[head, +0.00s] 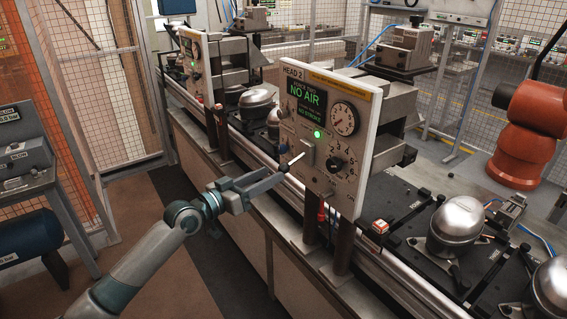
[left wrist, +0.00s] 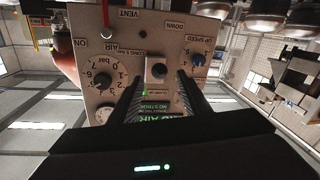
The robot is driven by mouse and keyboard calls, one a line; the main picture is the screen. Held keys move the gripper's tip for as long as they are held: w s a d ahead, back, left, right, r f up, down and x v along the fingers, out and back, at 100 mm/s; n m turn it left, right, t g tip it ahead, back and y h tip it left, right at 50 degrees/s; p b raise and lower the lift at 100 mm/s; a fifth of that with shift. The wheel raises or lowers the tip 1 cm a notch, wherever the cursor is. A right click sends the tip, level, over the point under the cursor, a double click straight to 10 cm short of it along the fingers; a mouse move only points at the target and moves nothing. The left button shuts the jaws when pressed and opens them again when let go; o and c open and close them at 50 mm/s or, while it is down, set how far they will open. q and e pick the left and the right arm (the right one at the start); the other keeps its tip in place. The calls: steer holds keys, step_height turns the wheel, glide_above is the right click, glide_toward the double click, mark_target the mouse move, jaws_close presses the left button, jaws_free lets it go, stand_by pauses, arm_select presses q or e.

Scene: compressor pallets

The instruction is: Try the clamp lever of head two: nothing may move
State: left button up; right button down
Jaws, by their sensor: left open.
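The HEAD 2 panel (head: 322,165) faces my left arm, with a green screen reading NO AIR and NO STROKE and a lit green lamp. The clamp lever (head: 296,159) is a pale rod with a dark knob, sticking out from a grey plate on the panel. My left gripper (head: 278,175) is at the lever's knob end. In the left wrist view, upside down, the dark round knob (left wrist: 158,70) shows between the two open fingers (left wrist: 160,88), near their tips. I cannot tell whether either finger touches it. My right gripper is not in view.
A pressure gauge (head: 344,118) and dials sit on the panel beside the lever. A second panel (head: 193,62) stands farther back. Silver compressors (head: 457,222) stand on pallets along the line. An orange machine (head: 527,135) is at right.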

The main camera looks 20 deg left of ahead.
mark_target(283, 168)
arm_select(q)
steer(key=p+x, duration=0.1)
steer(key=x, duration=0.5)
steer(key=shift+w+d+p, duration=0.1)
steer(key=shift+w+p, duration=0.1)
steer(key=shift+p, duration=0.1)
jaws_close()
